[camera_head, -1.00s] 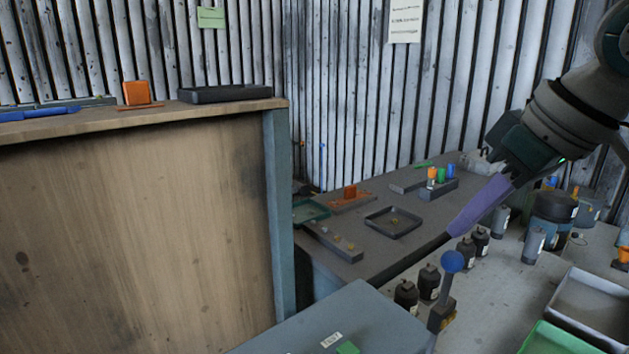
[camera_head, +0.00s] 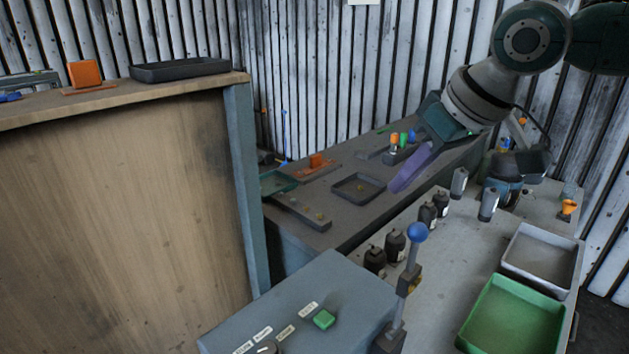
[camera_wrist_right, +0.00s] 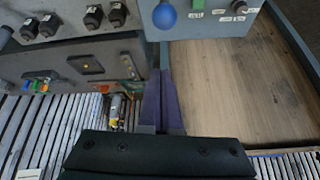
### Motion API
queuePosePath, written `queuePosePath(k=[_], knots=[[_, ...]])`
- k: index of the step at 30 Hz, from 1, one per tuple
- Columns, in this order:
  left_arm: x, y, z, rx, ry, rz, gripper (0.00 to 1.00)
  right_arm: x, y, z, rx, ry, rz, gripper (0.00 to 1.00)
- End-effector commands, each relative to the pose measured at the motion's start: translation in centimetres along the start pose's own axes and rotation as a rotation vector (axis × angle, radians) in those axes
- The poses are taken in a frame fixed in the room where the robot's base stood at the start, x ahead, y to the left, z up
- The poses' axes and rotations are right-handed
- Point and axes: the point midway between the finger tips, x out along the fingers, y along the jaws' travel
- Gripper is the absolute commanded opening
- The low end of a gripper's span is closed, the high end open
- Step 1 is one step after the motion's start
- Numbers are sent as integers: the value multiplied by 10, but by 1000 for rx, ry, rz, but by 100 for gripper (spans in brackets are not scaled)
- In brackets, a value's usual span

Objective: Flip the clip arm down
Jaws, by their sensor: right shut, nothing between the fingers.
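An upright lever with a blue ball knob (camera_head: 417,232) stands at the right end of the grey control box. I cannot tell for sure that it is the clip arm; no other clip arm is plain. My right gripper (camera_head: 394,188) has long purple fingers, shut and empty. In the head view its tips show above and left of the knob, apart from it. The right wrist view shows the shut fingers (camera_wrist_right: 164,75) pointing toward the blue knob, with a gap between. My left gripper is not in view.
The grey control box (camera_head: 280,305) has a green button. Several dark bottles (camera_head: 394,245) stand behind the lever. A green tray (camera_head: 515,318) and a grey tray (camera_head: 540,262) lie at right. A tall wooden panel (camera_head: 120,200) fills the left.

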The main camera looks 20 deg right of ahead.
Motion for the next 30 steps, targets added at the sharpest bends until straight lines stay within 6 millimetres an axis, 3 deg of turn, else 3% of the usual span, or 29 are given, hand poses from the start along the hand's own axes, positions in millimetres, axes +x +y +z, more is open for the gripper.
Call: queuePosePath(k=[7, 9, 15, 30], knots=[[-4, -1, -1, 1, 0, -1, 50, 40, 0, -1, 0, 0, 1, 0], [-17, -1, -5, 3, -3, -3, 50, 32, 1, 7, -3, -4, 4, 0], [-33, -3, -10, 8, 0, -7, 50, 26, 1, 30, -2, -2, 3, 0], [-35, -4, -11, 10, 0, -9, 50, 27, 0, 38, 0, 2, 1, 0]])
